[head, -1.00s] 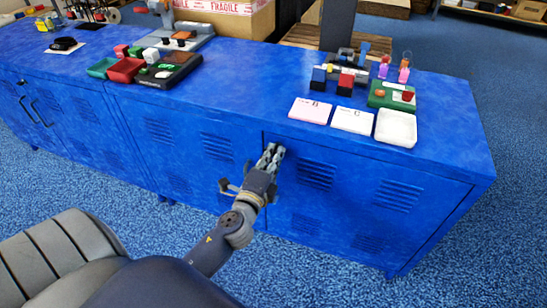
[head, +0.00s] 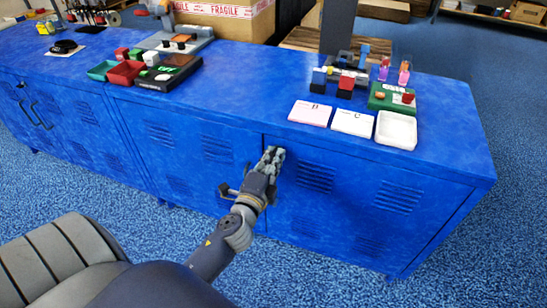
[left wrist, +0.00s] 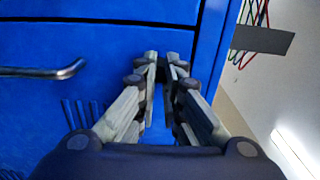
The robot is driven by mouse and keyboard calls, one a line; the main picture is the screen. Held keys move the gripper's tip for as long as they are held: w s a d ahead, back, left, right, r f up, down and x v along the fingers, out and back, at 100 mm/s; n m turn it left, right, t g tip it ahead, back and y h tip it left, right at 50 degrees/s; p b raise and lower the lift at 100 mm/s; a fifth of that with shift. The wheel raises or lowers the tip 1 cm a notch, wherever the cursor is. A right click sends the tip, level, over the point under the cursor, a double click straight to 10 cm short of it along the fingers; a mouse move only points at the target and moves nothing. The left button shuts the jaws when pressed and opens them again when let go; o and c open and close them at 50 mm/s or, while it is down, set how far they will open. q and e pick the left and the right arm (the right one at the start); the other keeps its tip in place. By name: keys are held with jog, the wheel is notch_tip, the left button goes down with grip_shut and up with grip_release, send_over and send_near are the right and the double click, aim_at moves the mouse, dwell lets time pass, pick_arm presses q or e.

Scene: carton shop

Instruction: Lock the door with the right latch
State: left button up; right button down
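The long blue metal cabinet (head: 330,225) has louvred doors along its front. My left gripper (head: 271,156) reaches its upper front edge, close to the seam between two doors. In the left wrist view the gripper (left wrist: 162,58) has its two fingers near each other, with a narrow gap and blue metal (left wrist: 95,45) around them. A bent metal handle (left wrist: 45,71) lies left of the fingers there, apart from them. No latch shows clearly; the fingers may cover it. Whether they hold anything is not clear. My right gripper is not in view.
The cabinet top carries a white tray (head: 396,130), a pink card (head: 310,113), a white card (head: 352,122), coloured blocks and a green box (head: 393,98) near its right end. A carton (head: 235,22) stands at the back. Blue carpet (head: 500,240) is clear at front right.

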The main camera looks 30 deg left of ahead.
pick_arm(q)
jog(key=o, duration=0.4)
jog(key=shift+o, duration=0.6)
jog(key=v, duration=0.7)
jog(key=shift+s, duration=0.25)
dwell(0.4)
